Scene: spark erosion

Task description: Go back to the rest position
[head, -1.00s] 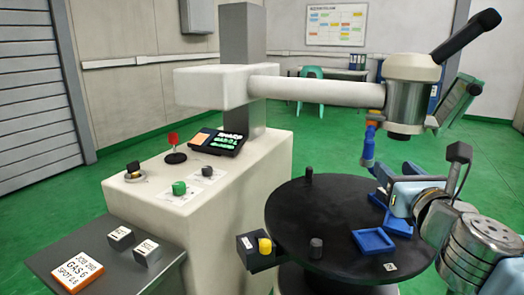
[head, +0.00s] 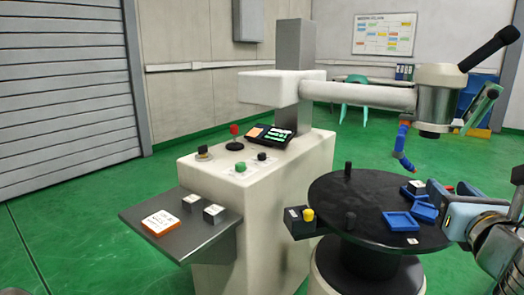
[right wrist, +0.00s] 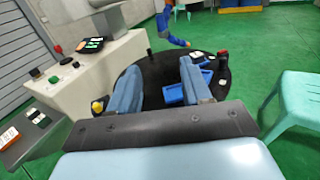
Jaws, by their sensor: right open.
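My right gripper (head: 432,198) is at the right of the head view, over the right side of the round black table (head: 375,225). In the right wrist view its two blue fingers (right wrist: 158,88) stand apart with nothing held between them, and the table shows behind and below them. Blue trays (head: 399,222) lie on the table to the left of the gripper in the head view. The trays (right wrist: 173,94) also show between and beside the fingers in the right wrist view. My left gripper is not in view.
A white machine (head: 255,205) with a control panel (head: 264,136) and a grey side shelf (head: 180,248) stands left of the table. Its arm carries a metal head (head: 437,106) above the table. A green chair (right wrist: 295,105) stands at right. Green floor (head: 80,230) lies open at left.

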